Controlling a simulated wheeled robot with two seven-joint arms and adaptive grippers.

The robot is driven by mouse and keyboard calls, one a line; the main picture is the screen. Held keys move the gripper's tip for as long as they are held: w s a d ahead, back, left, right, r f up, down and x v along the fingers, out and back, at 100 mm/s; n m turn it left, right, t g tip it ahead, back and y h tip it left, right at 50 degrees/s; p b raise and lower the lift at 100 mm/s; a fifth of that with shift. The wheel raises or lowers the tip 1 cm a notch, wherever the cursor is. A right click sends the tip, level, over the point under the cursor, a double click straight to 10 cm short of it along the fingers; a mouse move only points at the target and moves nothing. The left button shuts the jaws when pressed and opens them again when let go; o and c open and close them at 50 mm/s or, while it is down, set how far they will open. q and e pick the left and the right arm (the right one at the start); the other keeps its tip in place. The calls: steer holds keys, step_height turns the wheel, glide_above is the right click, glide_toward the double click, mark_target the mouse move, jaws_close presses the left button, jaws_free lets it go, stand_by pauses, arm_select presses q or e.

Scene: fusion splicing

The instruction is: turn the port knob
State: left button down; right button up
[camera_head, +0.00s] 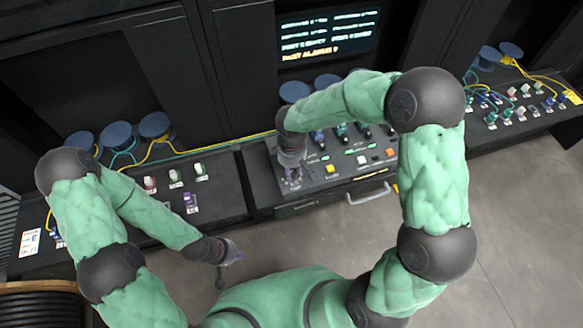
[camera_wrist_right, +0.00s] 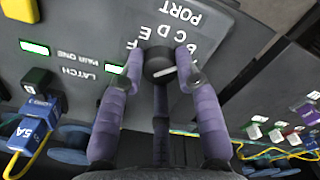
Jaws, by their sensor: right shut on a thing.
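The port knob (camera_wrist_right: 160,66) is a round black knob with a white pointer line, on a dark panel marked PORT with letters around it. My right gripper (camera_wrist_right: 162,73) is shut on the knob, with purple-grey fingers on both sides of it and one below. In the head view the right gripper (camera_head: 291,180) reaches down to the left end of the middle console (camera_head: 312,186) and hides the knob. My left gripper (camera_head: 229,262) hangs over the floor, away from the consoles, with its fingers spread and nothing seen between them.
A screen (camera_head: 328,36) with text stands above the middle console. The console carries a yellow button (camera_head: 331,169), an orange button (camera_head: 390,153) and a front handle (camera_head: 369,196). A blue connector (camera_wrist_right: 31,128) with a yellow cable is near the gripper. Side consoles hold several connectors.

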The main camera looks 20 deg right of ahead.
mark_target(291, 171)
stand_by(0.3)
steer(key=o, duration=1.1)
steer(key=shift+o, duration=0.2)
step_height(291, 171, up, 12)
